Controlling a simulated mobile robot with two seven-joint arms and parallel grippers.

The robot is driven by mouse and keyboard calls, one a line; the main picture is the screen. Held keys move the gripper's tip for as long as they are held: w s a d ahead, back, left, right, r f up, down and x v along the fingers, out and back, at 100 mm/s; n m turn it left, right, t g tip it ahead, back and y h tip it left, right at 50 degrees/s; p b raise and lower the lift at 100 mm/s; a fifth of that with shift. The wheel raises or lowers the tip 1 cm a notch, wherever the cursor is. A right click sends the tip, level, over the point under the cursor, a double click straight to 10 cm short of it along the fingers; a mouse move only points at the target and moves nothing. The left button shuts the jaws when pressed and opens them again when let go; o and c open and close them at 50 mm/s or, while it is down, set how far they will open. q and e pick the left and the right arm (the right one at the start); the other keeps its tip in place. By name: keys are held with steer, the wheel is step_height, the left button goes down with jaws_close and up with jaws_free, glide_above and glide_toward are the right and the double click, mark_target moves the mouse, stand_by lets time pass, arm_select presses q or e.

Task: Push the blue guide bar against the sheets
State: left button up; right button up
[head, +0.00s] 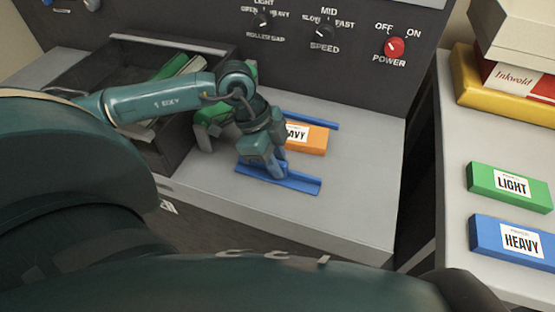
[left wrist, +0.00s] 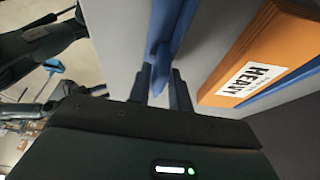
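The near blue guide bar (head: 300,182) lies on the grey feed deck, with a raised blue tab (left wrist: 159,55) on it. The orange sheets (head: 310,139), a stack labelled HEAVY, lie behind it; they also show in the left wrist view (left wrist: 262,50). A strip of bare deck separates this bar from the stack. A second blue bar (head: 310,119) runs along the stack's far side. My left gripper (head: 272,172) is down at the near bar, its fingers (left wrist: 161,75) close on either side of the tab and seemingly shut on it.
A dark open tray (head: 95,75) with green and pale items is left of the deck. The control panel (head: 340,50) stands behind. Green LIGHT (head: 508,184) and blue HEAVY (head: 515,242) packs lie on the right-hand table. The deck right of the bars is clear.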

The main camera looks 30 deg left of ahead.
arm_select(q)
jaws_close()
steer(key=w, duration=0.2)
steer(key=w+a, duration=0.1)
steer(key=w, duration=0.1)
steer(key=shift+w, duration=0.4)
steer(key=shift+o, duration=2.1)
jaws_free()
steer(key=shift+s, duration=0.15)
